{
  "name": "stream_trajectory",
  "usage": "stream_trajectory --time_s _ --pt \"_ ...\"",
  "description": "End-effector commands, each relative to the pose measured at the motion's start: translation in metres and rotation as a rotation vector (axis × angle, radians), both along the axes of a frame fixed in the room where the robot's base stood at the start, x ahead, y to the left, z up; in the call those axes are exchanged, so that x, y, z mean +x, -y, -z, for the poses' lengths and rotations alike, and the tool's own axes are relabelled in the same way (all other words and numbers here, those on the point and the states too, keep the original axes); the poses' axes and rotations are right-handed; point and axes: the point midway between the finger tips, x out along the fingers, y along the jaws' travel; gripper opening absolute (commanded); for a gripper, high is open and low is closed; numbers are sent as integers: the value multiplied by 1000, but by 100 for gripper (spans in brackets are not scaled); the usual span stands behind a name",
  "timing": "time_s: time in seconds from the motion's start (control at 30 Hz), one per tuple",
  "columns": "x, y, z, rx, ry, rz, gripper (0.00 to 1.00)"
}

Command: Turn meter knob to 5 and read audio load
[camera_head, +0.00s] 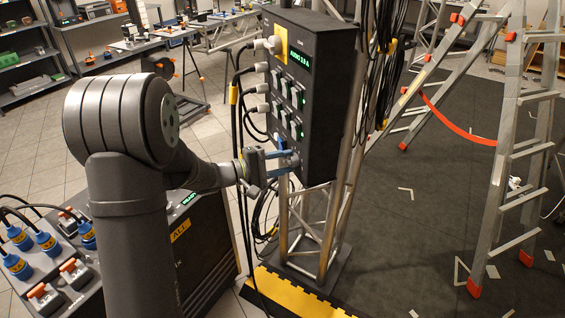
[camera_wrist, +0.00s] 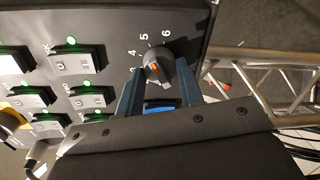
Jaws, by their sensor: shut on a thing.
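The meter knob (camera_wrist: 158,62) is a dark round knob with an orange-red mark, on the face of a dark power box (camera_head: 322,140). In the wrist view the numbers 4, 5 and 6 stand around its far side; I cannot tell exactly which number the mark points at. My gripper (camera_head: 287,161) is shut on the knob, with one blue finger on each side; the fingers also show in the wrist view (camera_wrist: 160,80). In the head view the fingers largely hide the knob. A green display (camera_head: 299,59) at the box top seems to read AUDIO with a value in A; its digits are unclear.
Several lit green switches (camera_head: 284,88) and plugged cables (camera_head: 250,95) are on the box beside my arm. A truss (camera_head: 335,225) stands behind it, and a ladder (camera_head: 510,150) at right. A black case (camera_head: 195,255) stands below my arm.

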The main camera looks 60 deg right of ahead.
Motion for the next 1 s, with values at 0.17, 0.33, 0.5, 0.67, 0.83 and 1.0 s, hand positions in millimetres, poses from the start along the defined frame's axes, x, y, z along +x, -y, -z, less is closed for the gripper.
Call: stream_trajectory --time_s 0.17,0.33,0.5,0.67,0.83,1.0 --pt "0 0 0 -9 13 1 11" --pt "0 0 0 -9 13 1 11" --pt "0 0 0 -9 12 1 38" --pt "0 0 0 -9 12 0 56" --pt "0 0 0 -9 12 0 56" --pt "5 -6 -1 -9 12 -1 56"
